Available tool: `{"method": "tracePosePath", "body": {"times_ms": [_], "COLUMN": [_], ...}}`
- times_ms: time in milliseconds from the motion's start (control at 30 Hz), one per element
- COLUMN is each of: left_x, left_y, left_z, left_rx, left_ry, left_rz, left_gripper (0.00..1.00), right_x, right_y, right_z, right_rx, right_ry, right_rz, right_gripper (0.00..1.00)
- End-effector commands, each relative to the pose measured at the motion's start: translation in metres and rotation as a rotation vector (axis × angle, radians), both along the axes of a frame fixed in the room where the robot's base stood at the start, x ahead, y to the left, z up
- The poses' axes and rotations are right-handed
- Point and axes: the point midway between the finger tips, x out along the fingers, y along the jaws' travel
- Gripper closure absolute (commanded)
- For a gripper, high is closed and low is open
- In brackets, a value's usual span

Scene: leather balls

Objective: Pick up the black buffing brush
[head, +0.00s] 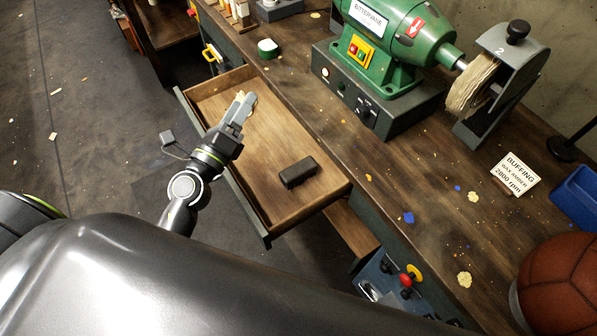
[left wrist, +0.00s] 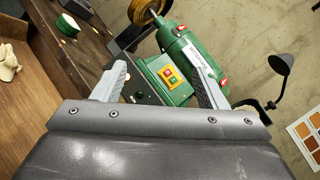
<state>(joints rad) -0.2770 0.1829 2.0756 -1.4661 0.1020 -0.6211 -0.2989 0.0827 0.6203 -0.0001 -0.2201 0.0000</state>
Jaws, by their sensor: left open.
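The black buffing brush (head: 299,172) looks like a dark oblong block. It lies on the wooden floor of the open drawer (head: 333,192), toward the drawer's near right end in the head view. My left gripper (head: 240,106) is over the drawer's far left part, up and to the left of the brush and apart from it. In the left wrist view its two fingers (left wrist: 158,80) are spread with nothing between them. I do not see the brush in the left wrist view. My right gripper is not in view.
A cream crumpled piece (left wrist: 8,62) lies in the drawer near my left gripper. On the bench stand a green buffing machine (head: 385,45), a small green-and-white round item (head: 267,48), a sign card (head: 515,174), a leather ball (head: 562,285) and a blue bin (head: 578,197). The drawer's walls surround the brush.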

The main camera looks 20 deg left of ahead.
Motion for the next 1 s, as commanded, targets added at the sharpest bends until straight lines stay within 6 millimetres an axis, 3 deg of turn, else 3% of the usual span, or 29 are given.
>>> {"method": "tracePosePath", "body": {"times_ms": [100,200,400,600,1000], "left_x": [0.011,0.013,0.008,0.004,0.004], "left_y": [-0.038,-0.060,-0.074,-0.075,-0.075], "left_z": [-0.028,-0.060,-0.114,-0.142,-0.216], "left_rx": [0.339,0.589,0.917,1.021,1.020], "left_ry": [0.033,0.077,0.165,0.206,0.207], "left_rz": [-0.169,-0.300,-0.492,-0.561,-0.561], "left_gripper": [0.34,0.34,0.34,0.34,0.34], "right_x": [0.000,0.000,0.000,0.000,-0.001], "right_y": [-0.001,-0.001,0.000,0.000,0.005], "right_z": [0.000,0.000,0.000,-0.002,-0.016], "right_rx": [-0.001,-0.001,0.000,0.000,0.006], "right_ry": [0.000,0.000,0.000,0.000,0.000], "right_rz": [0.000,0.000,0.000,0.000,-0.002], "right_gripper": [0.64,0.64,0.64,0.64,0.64]}}
